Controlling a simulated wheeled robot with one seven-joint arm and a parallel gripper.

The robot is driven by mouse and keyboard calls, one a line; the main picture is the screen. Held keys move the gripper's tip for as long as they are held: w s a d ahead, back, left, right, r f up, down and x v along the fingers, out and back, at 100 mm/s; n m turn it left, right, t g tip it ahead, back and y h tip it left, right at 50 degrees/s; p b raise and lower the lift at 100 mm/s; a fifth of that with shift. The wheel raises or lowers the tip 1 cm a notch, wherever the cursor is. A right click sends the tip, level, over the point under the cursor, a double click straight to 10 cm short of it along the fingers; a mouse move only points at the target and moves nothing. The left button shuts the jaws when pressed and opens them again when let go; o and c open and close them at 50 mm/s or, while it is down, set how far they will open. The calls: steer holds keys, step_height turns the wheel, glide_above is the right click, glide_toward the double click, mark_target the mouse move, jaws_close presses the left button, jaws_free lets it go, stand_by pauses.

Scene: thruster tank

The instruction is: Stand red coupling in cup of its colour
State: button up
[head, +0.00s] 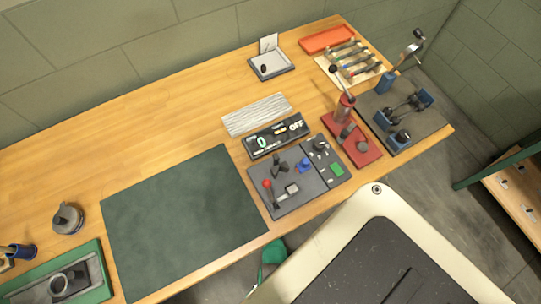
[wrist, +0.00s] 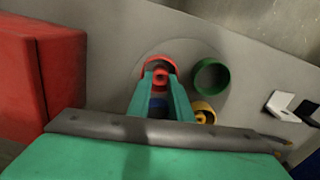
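In the wrist view, my gripper (wrist: 160,82) has two green fingers pointing down toward a grey disc that carries several coloured cups. The small red coupling (wrist: 160,76) shows between the fingertips, which appear to be closed on it. It lines up with the red cup (wrist: 158,58) from this viewpoint; whether it is inside or just above the cup I cannot tell. The green cup (wrist: 211,76) is to the right, empty. The yellow cup (wrist: 204,111) has something yellow in it. A blue ring (wrist: 158,105) shows between the fingers, partly hidden. The head view does not clearly show my gripper or the cups.
A large red block (wrist: 42,85) stands close on the left in the wrist view. A small white and black item (wrist: 285,105) lies at right. In the head view, a wooden bench (head: 140,120) carries a dark green mat (head: 185,215), control panels and a red fixture (head: 352,142).

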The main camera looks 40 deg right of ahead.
steer(key=shift+o, duration=0.4)
steer(key=shift+s+a, duration=0.15)
steer(key=shift+a, duration=0.2)
step_height(320, 180, up, 11)
steer(key=shift+d, duration=0.2)
steer(key=shift+f, duration=0.15)
